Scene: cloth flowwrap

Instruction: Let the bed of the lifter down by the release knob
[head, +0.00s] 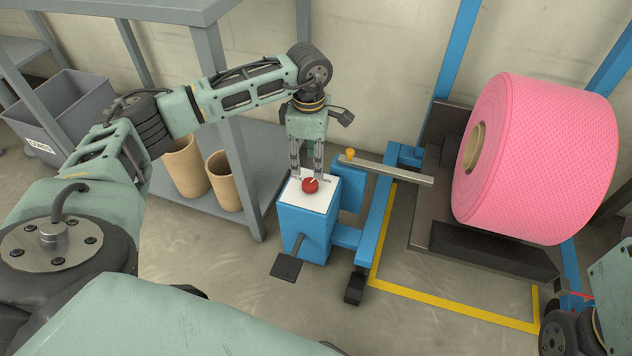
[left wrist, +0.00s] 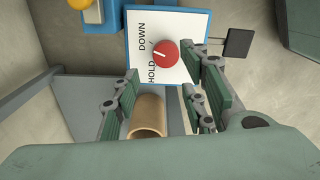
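The release knob (head: 310,186) is red with a white pointer mark. It sits on a white plate on top of the lifter's blue box (head: 304,233). In the left wrist view the knob (left wrist: 165,53) is beside the words HOLD and DOWN; its exact setting is hard to tell. My left gripper (head: 307,172) points down just above the knob. Its fingers are apart and empty in the left wrist view (left wrist: 168,98), with the knob outside their grip. The lifter's dark bed (head: 490,251) carries a big pink roll (head: 540,155). My right gripper is not visible; part of my right arm shows at lower right.
A black pedal (head: 286,267) juts from the front of the box. A grey bar (head: 388,169) with an orange-yellow tip reaches from the lifter. A grey shelf with tan tubes (head: 225,182) stands close on the left. Yellow lines (head: 455,309) mark the floor.

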